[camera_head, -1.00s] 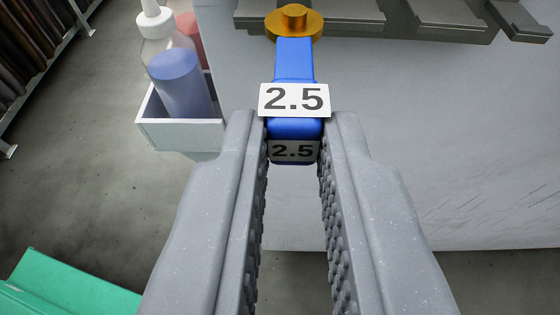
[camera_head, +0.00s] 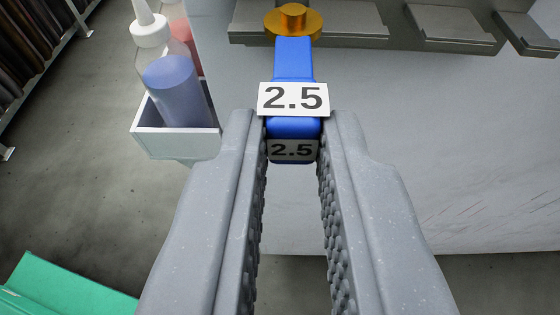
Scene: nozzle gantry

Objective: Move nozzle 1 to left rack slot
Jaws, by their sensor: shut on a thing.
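A blue nozzle (camera_head: 293,60) with white "2.5" labels and a gold round end sits between the fingertips of my gripper (camera_head: 293,140). My gripper is shut on the blue handle end of the nozzle, and the gold end points away from me. The grey metal rack plates (camera_head: 335,20) run along the top of the view, with gaps between them. The gold end overlaps the left plate in the picture; I cannot tell whether they touch. No nozzle marked 1 can be read here.
A white bin (camera_head: 178,143) on the left holds a bottle of blue liquid (camera_head: 178,85) and a reddish bottle behind it. A pale panel (camera_head: 470,130) fills the right side. A green object (camera_head: 65,290) lies at the lower left. Bare floor (camera_head: 90,170) shows between.

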